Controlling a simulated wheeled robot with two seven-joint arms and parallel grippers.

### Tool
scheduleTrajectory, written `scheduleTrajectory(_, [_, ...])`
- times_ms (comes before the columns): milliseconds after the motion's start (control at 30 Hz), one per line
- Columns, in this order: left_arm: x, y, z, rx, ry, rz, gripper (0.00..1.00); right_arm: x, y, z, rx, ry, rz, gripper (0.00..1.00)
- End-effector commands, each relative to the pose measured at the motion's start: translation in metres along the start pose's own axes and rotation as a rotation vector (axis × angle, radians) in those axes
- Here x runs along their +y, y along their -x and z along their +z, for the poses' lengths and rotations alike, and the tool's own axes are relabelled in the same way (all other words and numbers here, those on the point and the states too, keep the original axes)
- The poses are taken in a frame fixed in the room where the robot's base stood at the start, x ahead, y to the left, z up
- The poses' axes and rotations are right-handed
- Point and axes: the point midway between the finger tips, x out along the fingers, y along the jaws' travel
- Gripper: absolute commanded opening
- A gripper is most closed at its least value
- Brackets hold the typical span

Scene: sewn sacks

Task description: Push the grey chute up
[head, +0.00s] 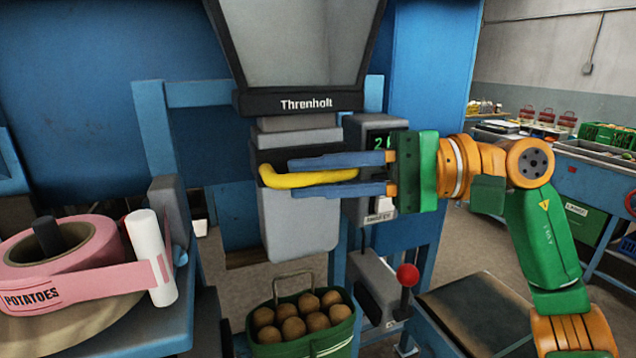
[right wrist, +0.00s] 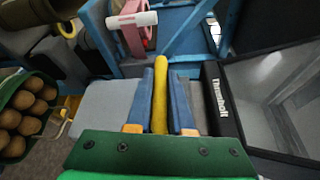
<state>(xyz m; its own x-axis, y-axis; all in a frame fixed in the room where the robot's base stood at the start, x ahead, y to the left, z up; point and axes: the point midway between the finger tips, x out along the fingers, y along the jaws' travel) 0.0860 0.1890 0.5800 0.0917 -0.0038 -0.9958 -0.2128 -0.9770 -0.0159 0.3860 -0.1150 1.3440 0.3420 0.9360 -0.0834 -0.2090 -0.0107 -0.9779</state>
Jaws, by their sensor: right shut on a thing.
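The grey chute (head: 298,220) hangs below the hopper marked Threnholt, with a yellow handle (head: 285,181) across its front. My right gripper (head: 290,178) comes in from the right, its two blue fingers shut on the yellow handle, one above and one below. In the right wrist view the handle (right wrist: 160,88) lies between the two fingers (right wrist: 161,75), with the grey chute (right wrist: 105,108) to the left. My left gripper is not in view.
A red-knobbed lever (head: 407,276) and a display box (head: 362,215) reading 21 are close to the right. A pink label roll (head: 85,240) sits on the blue table at left. A hopper (head: 300,102) is above.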

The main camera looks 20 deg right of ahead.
Motion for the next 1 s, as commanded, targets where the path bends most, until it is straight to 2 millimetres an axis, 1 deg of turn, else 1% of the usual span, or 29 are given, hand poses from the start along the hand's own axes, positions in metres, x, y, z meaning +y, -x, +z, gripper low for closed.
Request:
scheduleTrajectory(33, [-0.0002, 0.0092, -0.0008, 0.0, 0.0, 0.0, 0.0, -0.0111, 0.0014, 0.0016, 0.002, 0.001, -0.005, 0.0])
scheduleTrajectory(100, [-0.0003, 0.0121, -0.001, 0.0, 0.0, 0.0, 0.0, -0.0147, 0.0017, 0.0022, 0.002, 0.001, -0.005, 0.0])
scheduleTrajectory(533, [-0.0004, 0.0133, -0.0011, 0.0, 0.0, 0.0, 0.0, -0.0187, 0.0027, 0.0032, 0.002, 0.004, -0.012, 0.0])
scheduleTrajectory(567, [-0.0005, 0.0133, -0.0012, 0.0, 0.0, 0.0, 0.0, -0.0189, 0.0028, 0.0032, 0.002, 0.004, -0.012, 0.23])
scheduleTrajectory(600, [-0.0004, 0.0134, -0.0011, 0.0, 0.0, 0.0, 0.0, -0.0192, 0.0029, 0.0033, 0.002, 0.004, -0.013, 0.33])
scheduleTrajectory(667, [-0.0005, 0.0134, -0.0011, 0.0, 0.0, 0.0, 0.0, -0.0187, 0.0027, 0.0033, 0.002, 0.003, -0.011, 0.5])
scheduleTrajectory(933, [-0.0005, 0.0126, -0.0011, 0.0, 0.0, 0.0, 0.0, -0.016, 0.0022, 0.0028, 0.001, 0.001, -0.004, 0.5])
scheduleTrajectory(1000, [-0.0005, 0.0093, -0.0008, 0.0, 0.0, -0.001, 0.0, -0.0145, 0.0072, 0.0022, 0.003, 0.001, -0.004, 0.5])
